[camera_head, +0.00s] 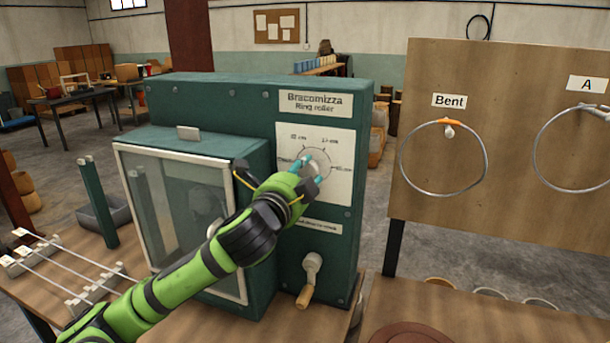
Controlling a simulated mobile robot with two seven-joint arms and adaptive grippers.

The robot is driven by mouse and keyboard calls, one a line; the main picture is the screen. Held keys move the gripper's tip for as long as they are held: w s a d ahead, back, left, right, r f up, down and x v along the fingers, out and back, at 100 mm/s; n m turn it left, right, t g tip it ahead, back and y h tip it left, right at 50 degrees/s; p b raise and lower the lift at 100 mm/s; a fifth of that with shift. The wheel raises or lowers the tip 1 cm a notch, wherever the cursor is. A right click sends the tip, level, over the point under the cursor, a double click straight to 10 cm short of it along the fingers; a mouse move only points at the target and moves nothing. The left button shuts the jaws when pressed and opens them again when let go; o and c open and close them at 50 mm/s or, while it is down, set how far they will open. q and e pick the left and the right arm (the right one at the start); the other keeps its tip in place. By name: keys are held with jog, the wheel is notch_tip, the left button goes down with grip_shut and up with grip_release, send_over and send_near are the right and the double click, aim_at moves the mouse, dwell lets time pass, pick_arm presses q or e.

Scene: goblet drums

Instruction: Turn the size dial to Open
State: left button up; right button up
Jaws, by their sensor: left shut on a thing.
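The size dial (320,163) is a pale round knob on a white plate (342,142) on the front of the green ring roller (235,95). My left gripper (312,170) reaches it from the lower left. Its teal fingertips are shut on the dial, one at its upper left and one at its lower right. The fingers hide part of the dial and of its scale. Small marks stand around the dial, too small to read surely, and I cannot tell which one it points to. My right gripper is not in view.
A crank with a wooden handle (306,292) hangs below the dial. A clear-windowed guard (180,215) stands left of it. A board (510,180) with metal rings, one labelled Bent, stands at the right. Rods on a rack (70,270) lie at the left.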

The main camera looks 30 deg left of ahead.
pick_arm(q)
jog(key=shift+a+r, duration=0.25)
jog(key=o, duration=1)
jog(key=shift+o, duration=0.8)
jog(key=shift+a+f, duration=0.1)
jog(key=shift+f, duration=0.1)
jog(key=shift+r, duration=0.15)
notch_tip(320, 180, up, 10)
jog(key=shift+f, duration=0.1)
